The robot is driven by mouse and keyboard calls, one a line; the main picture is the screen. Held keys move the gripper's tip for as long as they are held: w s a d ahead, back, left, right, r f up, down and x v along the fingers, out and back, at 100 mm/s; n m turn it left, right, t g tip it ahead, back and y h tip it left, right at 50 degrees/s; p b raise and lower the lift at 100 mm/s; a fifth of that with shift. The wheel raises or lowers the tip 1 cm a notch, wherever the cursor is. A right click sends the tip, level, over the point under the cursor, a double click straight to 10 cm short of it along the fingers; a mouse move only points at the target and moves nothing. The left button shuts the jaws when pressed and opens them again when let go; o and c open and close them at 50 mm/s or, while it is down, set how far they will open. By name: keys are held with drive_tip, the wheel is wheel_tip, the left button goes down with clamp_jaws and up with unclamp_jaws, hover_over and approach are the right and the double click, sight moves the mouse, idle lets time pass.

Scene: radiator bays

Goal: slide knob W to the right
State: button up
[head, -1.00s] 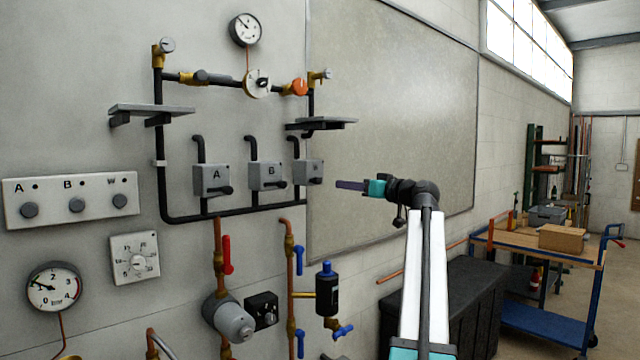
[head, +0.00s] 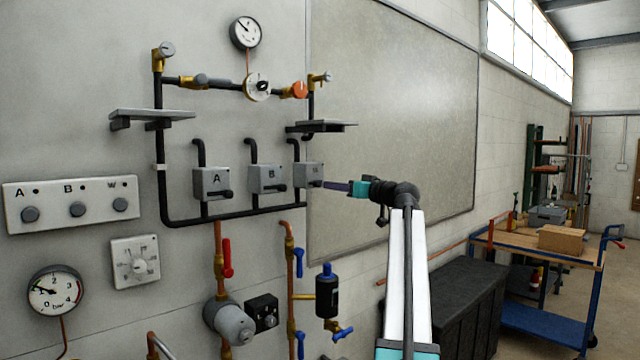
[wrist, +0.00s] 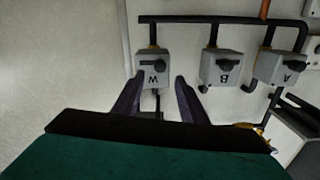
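The grey valve box W (head: 305,172) is the rightmost of three boxes on the black pipework in the head view. In the wrist view, which is upside down, box W (wrist: 152,76) shows its letter and a dark knob (wrist: 154,62) on its face. My gripper (head: 328,185) is just right of and in front of box W. In the wrist view my gripper (wrist: 157,84) is open, its two fingers apart on either side of the box's image, with nothing between them. I cannot tell whether a finger touches the knob.
Box A (head: 211,182) and box B (head: 266,178) are left of W, with dark knobs. A grey shelf (head: 322,127) juts out above W. A white panel (head: 70,203) at left also has round knobs labelled A, B and W. The wall board (head: 400,120) at right is bare.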

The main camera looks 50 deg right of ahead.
sight(320, 183)
drive_tip(key=w, duration=0.2)
drive_tip(key=w+p, duration=0.1)
drive_tip(key=w, duration=0.2)
drive_tip(key=w+p, duration=0.1)
drive_tip(key=w, duration=0.2)
drive_tip(key=shift+w+d, duration=0.1)
drive_tip(key=shift+d, duration=0.15)
clamp_jaws()
